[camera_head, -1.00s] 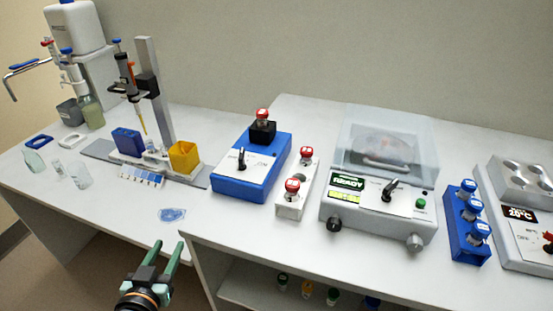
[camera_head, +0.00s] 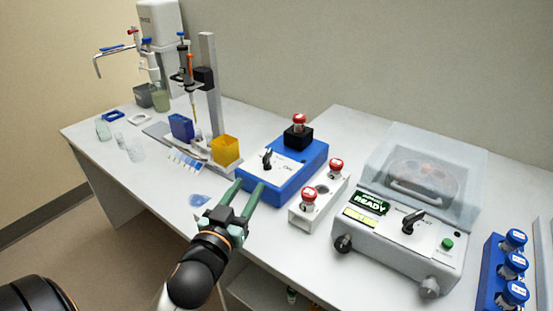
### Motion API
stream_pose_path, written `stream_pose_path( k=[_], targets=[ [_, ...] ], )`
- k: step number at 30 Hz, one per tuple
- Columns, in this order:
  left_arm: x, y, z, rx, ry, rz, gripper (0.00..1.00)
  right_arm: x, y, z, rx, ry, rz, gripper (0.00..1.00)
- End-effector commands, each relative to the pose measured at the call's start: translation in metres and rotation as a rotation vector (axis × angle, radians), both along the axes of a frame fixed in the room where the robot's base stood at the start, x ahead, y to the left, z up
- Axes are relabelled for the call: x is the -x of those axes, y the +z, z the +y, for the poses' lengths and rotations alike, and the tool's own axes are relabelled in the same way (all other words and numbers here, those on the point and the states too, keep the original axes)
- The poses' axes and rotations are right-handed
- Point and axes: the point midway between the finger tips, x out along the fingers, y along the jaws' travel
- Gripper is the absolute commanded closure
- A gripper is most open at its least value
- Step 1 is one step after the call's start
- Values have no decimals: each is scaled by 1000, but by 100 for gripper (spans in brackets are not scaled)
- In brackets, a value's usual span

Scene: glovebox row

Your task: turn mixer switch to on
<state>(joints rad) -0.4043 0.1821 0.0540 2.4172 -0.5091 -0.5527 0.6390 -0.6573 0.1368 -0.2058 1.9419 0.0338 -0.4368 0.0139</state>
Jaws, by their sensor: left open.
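The mixer (camera_head: 297,181) is a blue box on the bench with a white front plate. Its black switch knob (camera_head: 267,158) stands on the left part of that plate. A red-capped vial sits in the black holder (camera_head: 298,137) on top of the mixer. My left gripper (camera_head: 246,191) is open and empty, with green fingers. Its fingertips are close to the mixer's front left edge, in front of and below the knob; I cannot tell whether they touch the box. My right gripper is not in view.
A white rack (camera_head: 318,199) with red-capped vials stands right of the mixer. Beyond it is a lidded centrifuge (camera_head: 408,215) with its own black knob. A yellow box (camera_head: 225,150) and a pipette stand (camera_head: 211,90) are to the left. A blue spot (camera_head: 200,200) lies near the bench edge.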

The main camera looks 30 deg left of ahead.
Motion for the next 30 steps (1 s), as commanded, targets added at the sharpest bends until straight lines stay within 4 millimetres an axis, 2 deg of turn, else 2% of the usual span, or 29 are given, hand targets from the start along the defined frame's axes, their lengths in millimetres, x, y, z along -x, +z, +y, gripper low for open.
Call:
stream_pose_path(
  k=[8,18,24,30],
  targets=[
    [-42,3,10,-4,-1,-2,55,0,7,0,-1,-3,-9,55],
    [-98,1,24,-2,0,0,55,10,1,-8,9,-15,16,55],
    [-114,0,28,-1,-1,1,55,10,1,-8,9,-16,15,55],
    [-117,0,28,-1,-1,1,55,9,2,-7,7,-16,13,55]
  ],
)
